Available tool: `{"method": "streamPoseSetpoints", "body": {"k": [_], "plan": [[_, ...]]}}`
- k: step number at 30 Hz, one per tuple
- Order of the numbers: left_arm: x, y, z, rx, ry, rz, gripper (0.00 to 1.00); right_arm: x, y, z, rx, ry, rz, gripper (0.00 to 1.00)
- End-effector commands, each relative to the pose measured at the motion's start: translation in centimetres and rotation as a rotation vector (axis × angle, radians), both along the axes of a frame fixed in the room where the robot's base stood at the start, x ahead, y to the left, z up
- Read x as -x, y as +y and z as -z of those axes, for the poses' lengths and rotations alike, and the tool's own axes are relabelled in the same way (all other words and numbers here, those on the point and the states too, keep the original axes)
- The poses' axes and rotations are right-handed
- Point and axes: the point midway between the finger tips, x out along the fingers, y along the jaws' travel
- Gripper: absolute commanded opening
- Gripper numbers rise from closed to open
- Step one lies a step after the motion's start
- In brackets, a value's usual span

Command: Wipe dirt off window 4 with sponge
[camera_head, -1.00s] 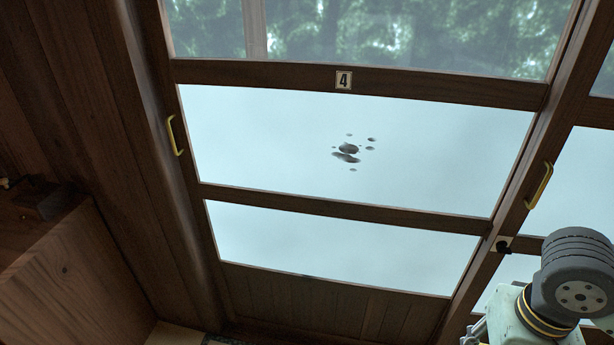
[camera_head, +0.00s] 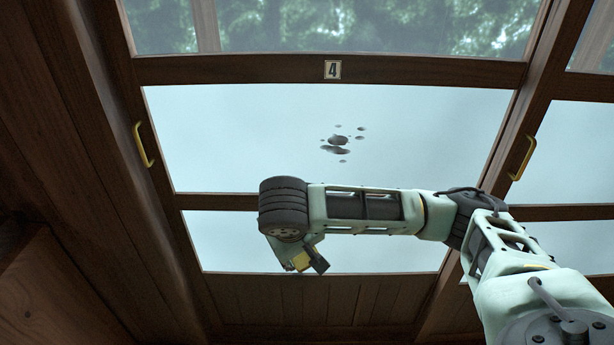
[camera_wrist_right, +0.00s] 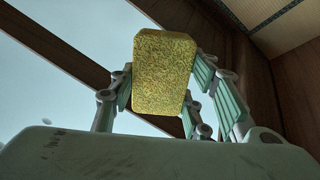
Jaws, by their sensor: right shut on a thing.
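Window 4 (camera_head: 240,130) is a wood-framed sliding panel with a "4" tag (camera_head: 333,69) on its upper rail. Dark dirt spots (camera_head: 337,140) cluster near the middle of its large pale pane. My right arm crosses in front of the window's lower part, below the dirt. My right gripper (camera_wrist_right: 160,85) is shut on a yellow-green sponge (camera_wrist_right: 165,70), held between its fingers in the wrist view. In the head view the gripper end is small and partly hidden behind my wrist, apart from the dirt in the picture. Whether the sponge touches glass cannot be told. My left gripper is not in view.
Brass handles stand on the left (camera_head: 142,145) and right (camera_head: 522,158) side frames. A wooden rail runs below the dirty pane, mostly behind my arm. A wooden box-like surface (camera_head: 50,290) is at the lower left. Another window panel (camera_head: 570,150) adjoins at the right.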

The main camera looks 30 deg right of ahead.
Motion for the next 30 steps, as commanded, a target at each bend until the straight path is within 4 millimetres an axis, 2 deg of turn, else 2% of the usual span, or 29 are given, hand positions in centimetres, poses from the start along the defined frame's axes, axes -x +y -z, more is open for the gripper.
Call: {"method": "streamPoseSetpoints", "body": {"k": [3, 8, 15, 19, 24, 30], "plan": [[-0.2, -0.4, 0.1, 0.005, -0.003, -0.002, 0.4, -2.1, -1.9, 0.0, 0.108, -0.133, -0.016, 0.23], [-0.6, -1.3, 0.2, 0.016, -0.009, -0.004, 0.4, -4.5, -4.3, -1.1, 0.247, -0.326, -0.047, 0.23], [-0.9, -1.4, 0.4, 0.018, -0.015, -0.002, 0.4, -6.9, -7.7, -4.0, 0.445, -0.619, -0.09, 0.23], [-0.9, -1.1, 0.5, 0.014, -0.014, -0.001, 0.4, -7.4, -8.9, -6.2, 0.531, -0.756, -0.103, 0.23], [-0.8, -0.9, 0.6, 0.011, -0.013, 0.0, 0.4, -7.3, -9.6, -8.7, 0.597, -0.865, -0.107, 0.23], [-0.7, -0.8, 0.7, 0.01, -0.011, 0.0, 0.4, -7.6, -10.0, -9.7, 0.619, -0.898, -0.107, 0.23]]}}
